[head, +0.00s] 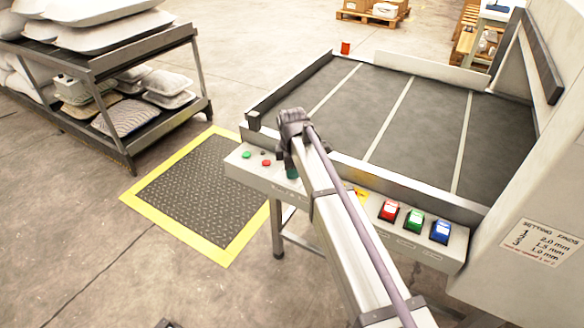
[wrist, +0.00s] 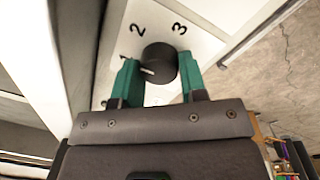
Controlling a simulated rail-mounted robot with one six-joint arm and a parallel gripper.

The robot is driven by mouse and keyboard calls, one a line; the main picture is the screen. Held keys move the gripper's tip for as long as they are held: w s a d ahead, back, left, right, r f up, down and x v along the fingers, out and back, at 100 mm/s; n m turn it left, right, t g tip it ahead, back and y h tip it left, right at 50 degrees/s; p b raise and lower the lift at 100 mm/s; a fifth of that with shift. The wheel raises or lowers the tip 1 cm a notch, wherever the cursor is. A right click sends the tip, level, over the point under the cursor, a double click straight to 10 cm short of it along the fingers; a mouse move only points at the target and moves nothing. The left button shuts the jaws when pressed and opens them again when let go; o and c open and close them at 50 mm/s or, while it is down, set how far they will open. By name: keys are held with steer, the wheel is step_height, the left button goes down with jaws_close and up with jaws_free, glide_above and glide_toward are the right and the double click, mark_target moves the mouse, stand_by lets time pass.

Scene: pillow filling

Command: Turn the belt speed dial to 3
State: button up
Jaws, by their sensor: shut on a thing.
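The speed dial (wrist: 158,62) is a round black knob on a pale panel plate in the wrist view. Printed numerals 2 (wrist: 138,30) and 3 (wrist: 179,28) stand above it. A short light mark on the knob faces lower left, away from the 3. My gripper (wrist: 159,76) has its green fingers on either side of the knob and is shut on it.
A small green button (head: 247,155) and a red button (head: 266,162) sit left of my gripper. Red (head: 389,211), green (head: 414,221) and blue (head: 440,232) switches sit to the right. The dark belt (head: 400,115) behind is empty. A loaded rack (head: 190,75) stands at left.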

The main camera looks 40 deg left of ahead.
steer(key=m, duration=0.4)
steer(key=shift+m, duration=0.3)
steer(key=m, duration=0.4)
steer(key=shift+m, duration=0.3)
steer(key=m, duration=0.4)
steer(key=shift+m+h, duration=0.3)
steer(key=m, duration=0.5)
steer(key=o, duration=0.9)
steer(key=shift+w, duration=0.1)
steer(key=shift+a+r, duration=0.1)
